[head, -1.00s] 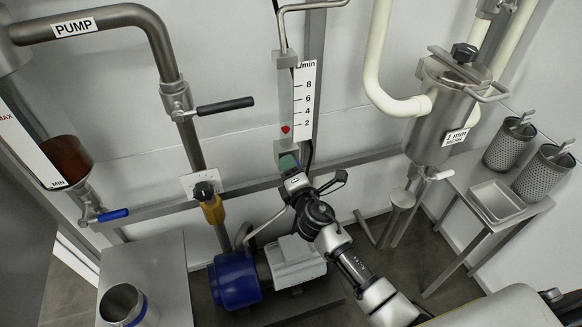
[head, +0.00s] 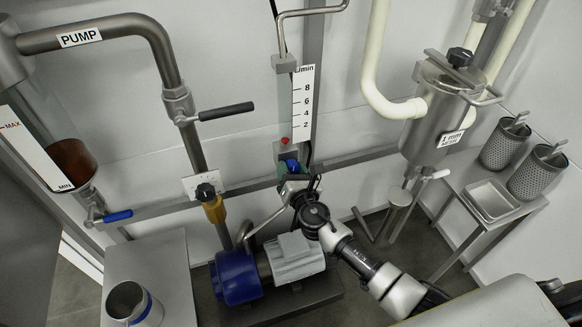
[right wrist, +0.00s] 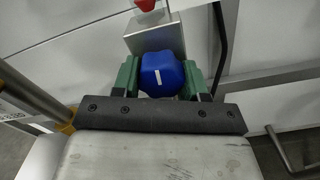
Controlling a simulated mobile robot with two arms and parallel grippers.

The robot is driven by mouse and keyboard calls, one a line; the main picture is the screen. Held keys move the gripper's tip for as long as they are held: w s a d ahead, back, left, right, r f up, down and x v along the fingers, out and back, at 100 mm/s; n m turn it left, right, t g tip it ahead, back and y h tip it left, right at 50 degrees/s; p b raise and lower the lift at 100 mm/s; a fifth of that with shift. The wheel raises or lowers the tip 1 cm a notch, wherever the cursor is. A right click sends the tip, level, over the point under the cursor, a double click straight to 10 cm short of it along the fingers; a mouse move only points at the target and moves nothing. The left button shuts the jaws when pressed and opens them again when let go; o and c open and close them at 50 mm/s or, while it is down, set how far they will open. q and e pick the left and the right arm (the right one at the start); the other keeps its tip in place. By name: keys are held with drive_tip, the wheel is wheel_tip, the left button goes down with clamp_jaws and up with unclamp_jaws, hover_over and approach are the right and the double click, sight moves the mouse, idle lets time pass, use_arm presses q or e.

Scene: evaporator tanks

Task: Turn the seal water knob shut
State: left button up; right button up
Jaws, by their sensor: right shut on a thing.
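The blue seal water knob (head: 291,165) sits at the foot of the flow meter on the back wall. In the right wrist view the knob (right wrist: 163,76) has a short white mark that stands nearly upright. My right gripper (right wrist: 162,80) has its green fingers on both sides of the knob and is shut on it. In the head view the right gripper (head: 290,169) partly hides the knob. The red float (head: 285,141) of the meter lies at the bottom of the tube, below the 2 on the scale (head: 303,95). My left gripper is not in view.
A blue and grey pump (head: 236,278) stands on the floor below the meter. A valve with a yellow body (head: 213,209) is to its left. A steel strainer vessel (head: 437,112) and a side table (head: 490,201) with perforated baskets are at the right.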

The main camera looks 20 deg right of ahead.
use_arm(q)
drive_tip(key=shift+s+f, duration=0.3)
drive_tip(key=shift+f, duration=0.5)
use_arm(e)
drive_tip(key=shift+f+n, duration=0.15)
drive_tip(key=shift+n, duration=0.55)
drive_tip(key=o, duration=0.9)
drive_tip(key=shift+o, duration=0.2)
drive_tip(key=shift+s, duration=0.3)
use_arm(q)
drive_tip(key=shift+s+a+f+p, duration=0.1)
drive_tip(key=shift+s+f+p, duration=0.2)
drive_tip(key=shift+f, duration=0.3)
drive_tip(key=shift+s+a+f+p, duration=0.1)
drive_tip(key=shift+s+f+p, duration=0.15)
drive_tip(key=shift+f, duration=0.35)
use_arm(e)
drive_tip(key=s, duration=1)
drive_tip(key=shift+s+d, duration=0.15)
drive_tip(key=shift+d, duration=0.05)
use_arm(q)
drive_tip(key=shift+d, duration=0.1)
